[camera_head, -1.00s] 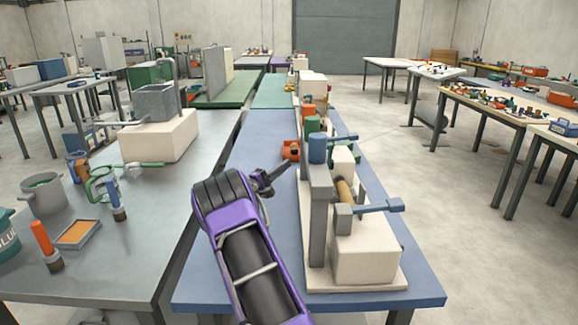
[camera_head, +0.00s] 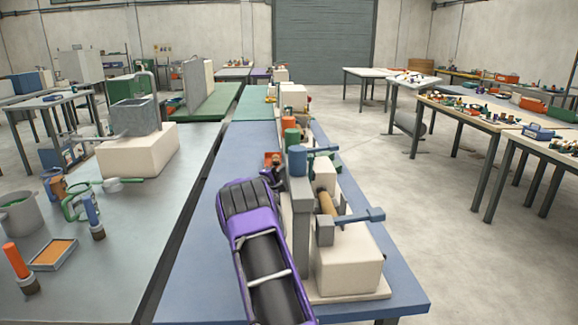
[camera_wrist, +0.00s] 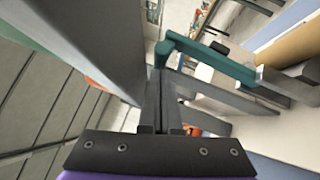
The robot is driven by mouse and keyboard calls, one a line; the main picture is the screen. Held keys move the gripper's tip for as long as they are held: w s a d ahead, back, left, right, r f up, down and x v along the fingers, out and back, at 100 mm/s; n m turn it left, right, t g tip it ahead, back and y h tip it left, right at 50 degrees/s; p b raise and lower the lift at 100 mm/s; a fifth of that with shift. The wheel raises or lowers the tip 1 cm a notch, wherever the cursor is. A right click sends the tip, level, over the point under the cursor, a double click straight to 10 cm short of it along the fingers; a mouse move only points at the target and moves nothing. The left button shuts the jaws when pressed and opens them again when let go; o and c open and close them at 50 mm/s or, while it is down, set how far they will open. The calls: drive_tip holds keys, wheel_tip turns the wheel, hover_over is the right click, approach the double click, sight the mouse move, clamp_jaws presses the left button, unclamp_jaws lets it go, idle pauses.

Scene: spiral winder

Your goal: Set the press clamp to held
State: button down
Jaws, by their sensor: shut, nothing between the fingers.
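The winder machine on the blue table has a cream block (camera_head: 345,262), a grey upright post (camera_head: 301,225) and a wooden roller (camera_head: 328,205). A blue lever (camera_head: 360,215) with a square end crosses the block. I cannot tell which one is the press clamp. My gripper (camera_head: 273,175) is left of the post, largely hidden by my purple arm. In the wrist view my gripper (camera_wrist: 160,85) is shut and empty, with its fingertips close to a teal lever (camera_wrist: 210,58); contact is unclear.
A large grey upright (camera_wrist: 95,35) fills the left of the wrist view, close beside the fingers. An orange box (camera_head: 272,159) and green cylinder (camera_head: 291,138) stand behind the post. The grey table (camera_head: 130,245) at left holds cups and tools. Open floor lies right.

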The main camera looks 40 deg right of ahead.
drive_tip(key=shift+s+d+r+m+g+y+b, duration=0.35)
drive_tip(key=shift+s+d+m+y+b, duration=0.2)
drive_tip(key=shift+d+m, duration=0.2)
drive_tip(key=v, duration=1.7)
drive_tip(key=shift+a, duration=0.25)
